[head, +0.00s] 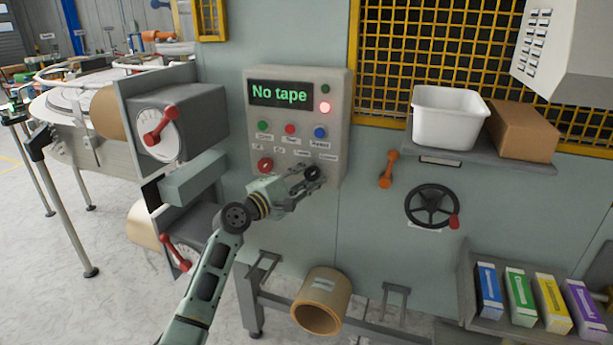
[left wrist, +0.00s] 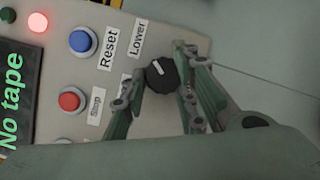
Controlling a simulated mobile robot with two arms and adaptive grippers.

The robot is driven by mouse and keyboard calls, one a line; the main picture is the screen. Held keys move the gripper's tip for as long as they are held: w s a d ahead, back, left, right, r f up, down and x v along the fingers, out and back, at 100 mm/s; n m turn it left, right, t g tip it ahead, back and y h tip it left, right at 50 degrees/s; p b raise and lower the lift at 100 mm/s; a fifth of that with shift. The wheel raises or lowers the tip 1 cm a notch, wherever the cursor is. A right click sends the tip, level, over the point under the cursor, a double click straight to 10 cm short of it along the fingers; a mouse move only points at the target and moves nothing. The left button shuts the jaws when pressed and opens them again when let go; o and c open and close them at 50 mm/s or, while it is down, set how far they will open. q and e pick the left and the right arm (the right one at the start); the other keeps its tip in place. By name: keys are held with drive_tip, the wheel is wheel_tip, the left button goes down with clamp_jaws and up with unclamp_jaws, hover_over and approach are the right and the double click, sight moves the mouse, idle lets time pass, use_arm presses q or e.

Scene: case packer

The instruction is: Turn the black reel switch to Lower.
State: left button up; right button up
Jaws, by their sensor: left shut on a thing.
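The black reel switch (head: 312,172) is a round knob at the lower right of the grey control panel (head: 338,100). In the left wrist view the knob (left wrist: 160,76) sits between my two fingertips and shows a short white mark; I cannot tell for sure which label the mark points to. The Lower label (left wrist: 138,38) is beside it, and a finger partly hides another label. My left gripper (head: 308,178) is shut on the knob, and it also shows in the left wrist view (left wrist: 162,84). My right gripper is not in view.
The panel display (head: 281,94) reads "No tape", with a lit red lamp (head: 325,107) beside it. Green, red and blue (head: 320,132) buttons and a red knob (head: 265,165) are near my gripper. An orange handle (head: 388,170) and a black handwheel (head: 432,207) are to the right.

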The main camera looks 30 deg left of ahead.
use_arm(q)
drive_tip(key=shift+a+r, duration=0.25)
drive_tip(key=shift+r, duration=0.4)
drive_tip(key=o, duration=1)
drive_tip(key=shift+f, duration=0.2)
drive_tip(key=shift+s+d+f, duration=0.1)
drive_tip(key=shift+f, duration=0.15)
drive_tip(key=s, duration=0.4)
drive_tip(key=s+a, duration=0.1)
drive_tip(key=s, duration=0.6)
drive_tip(key=shift+s+a+f, duration=0.3)
drive_tip(key=shift+s+f, duration=0.05)
drive_tip(key=shift+s, duration=0.05)
